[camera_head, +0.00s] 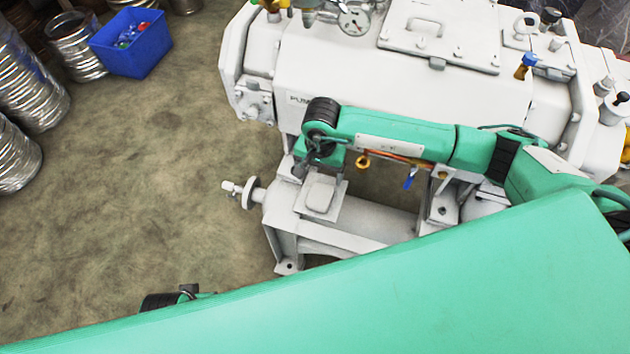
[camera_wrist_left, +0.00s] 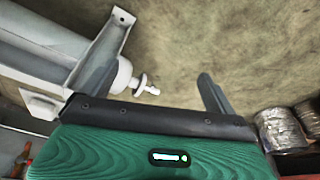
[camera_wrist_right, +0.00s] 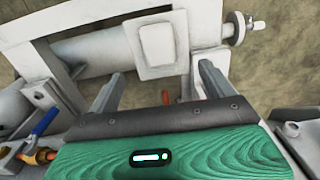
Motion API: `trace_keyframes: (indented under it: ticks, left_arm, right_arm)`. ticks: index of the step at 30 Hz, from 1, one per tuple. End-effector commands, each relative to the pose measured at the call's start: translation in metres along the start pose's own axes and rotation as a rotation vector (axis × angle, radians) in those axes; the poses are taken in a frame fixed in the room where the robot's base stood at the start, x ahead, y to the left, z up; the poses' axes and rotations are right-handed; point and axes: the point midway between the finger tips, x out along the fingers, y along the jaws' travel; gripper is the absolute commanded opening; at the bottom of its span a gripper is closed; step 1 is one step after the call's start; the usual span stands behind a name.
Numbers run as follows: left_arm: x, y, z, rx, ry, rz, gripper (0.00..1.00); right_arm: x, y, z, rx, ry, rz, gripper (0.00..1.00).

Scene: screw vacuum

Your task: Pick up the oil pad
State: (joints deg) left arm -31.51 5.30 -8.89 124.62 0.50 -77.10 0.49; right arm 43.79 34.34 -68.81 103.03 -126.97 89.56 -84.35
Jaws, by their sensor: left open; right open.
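A white square pad-like piece (camera_head: 320,196), which I take to be the oil pad, sits on the white frame below the pump body. In the right wrist view the pad (camera_wrist_right: 158,44) lies just beyond the fingertips, roughly between their lines. My right gripper (camera_head: 318,178) is open and empty, just above the pad's far side in the head view; whether it touches the pad cannot be told. My left gripper (camera_wrist_left: 155,88) is open and empty in the left wrist view, beside the pump's foot and cylinder end. In the head view it is hidden behind my green arm.
The large white pump (camera_head: 390,80) with gauge and valves fills the back. A cylinder end knob (camera_head: 240,192) sticks out left of the frame. A blue bin (camera_head: 132,42) and metal drums (camera_head: 75,45) stand at the upper left.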

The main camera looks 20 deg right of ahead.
Motion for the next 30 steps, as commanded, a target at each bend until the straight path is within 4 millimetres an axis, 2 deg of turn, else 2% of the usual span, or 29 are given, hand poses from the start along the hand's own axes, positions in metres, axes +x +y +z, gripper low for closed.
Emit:
trace_keyframes:
  ticks: [4, 12, 20, 30]
  left_arm:
    - [0.000, 0.000, 0.000, 0.000, 0.001, 0.001, 0.91]
    - [-0.006, 0.000, -0.002, 0.000, 0.008, 0.000, 0.91]
    - [-0.009, 0.000, -0.002, 0.000, 0.012, 0.000, 0.91]
    - [-0.010, -0.001, -0.003, 0.000, 0.013, -0.001, 0.91]
  right_arm:
    - [0.017, 0.004, -0.004, -0.007, 0.014, 0.022, 0.85]
    - [0.069, 0.004, -0.003, -0.004, 0.011, 0.019, 0.85]
    - [0.090, 0.004, -0.004, -0.005, 0.011, 0.017, 0.85]
    - [0.135, 0.004, -0.004, -0.004, 0.010, 0.016, 0.85]
